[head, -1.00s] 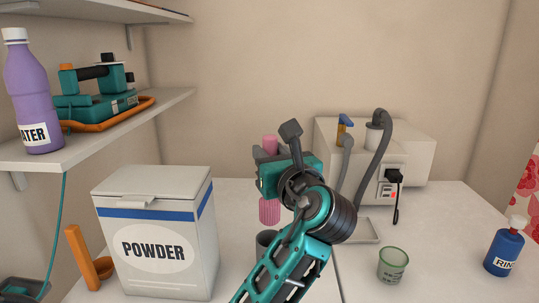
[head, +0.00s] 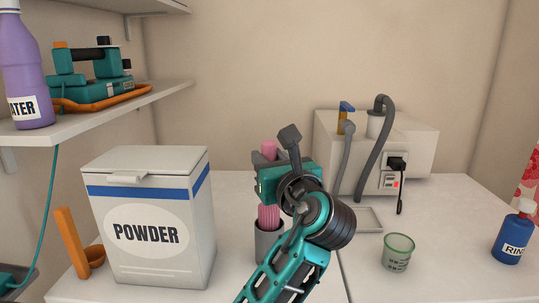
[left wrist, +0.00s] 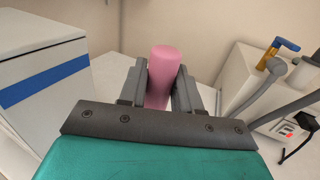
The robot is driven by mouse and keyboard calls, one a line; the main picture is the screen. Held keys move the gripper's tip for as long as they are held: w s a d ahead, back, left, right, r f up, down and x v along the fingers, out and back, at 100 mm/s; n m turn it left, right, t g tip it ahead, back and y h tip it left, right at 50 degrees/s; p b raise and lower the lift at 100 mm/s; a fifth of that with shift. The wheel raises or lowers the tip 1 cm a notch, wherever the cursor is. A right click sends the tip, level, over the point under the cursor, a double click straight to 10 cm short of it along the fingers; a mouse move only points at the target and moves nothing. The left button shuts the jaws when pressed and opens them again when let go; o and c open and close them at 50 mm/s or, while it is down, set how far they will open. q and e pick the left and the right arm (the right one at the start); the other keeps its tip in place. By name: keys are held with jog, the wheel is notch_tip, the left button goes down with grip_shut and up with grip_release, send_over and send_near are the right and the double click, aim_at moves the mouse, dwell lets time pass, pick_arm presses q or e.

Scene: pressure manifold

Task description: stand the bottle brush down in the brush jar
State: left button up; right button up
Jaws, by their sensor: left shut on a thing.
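The pink bottle brush (head: 268,217) is upright in my left gripper (head: 268,160). Its handle also shows between the fingers in the left wrist view (left wrist: 163,75). The gripper is shut on the handle. The ribbed brush head is at the mouth of the dark grey brush jar (head: 268,243), with its lower end hidden behind the jar's rim. I cannot tell how deep it sits. My arm partly covers the jar's right side. My right gripper is not in view.
A white powder box (head: 150,262) stands left of the jar, with an orange scoop (head: 74,245) beside it. A green glass cup (head: 397,252) and a blue bottle (head: 512,238) stand to the right. A white machine with hoses (head: 415,150) is behind.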

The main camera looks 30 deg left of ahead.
pick_arm(q)
jog(key=shift+f, duration=1.15)
jog(key=shift+f+b, duration=0.4)
jog(key=shift+f, duration=2)
jog(key=o, duration=1.1)
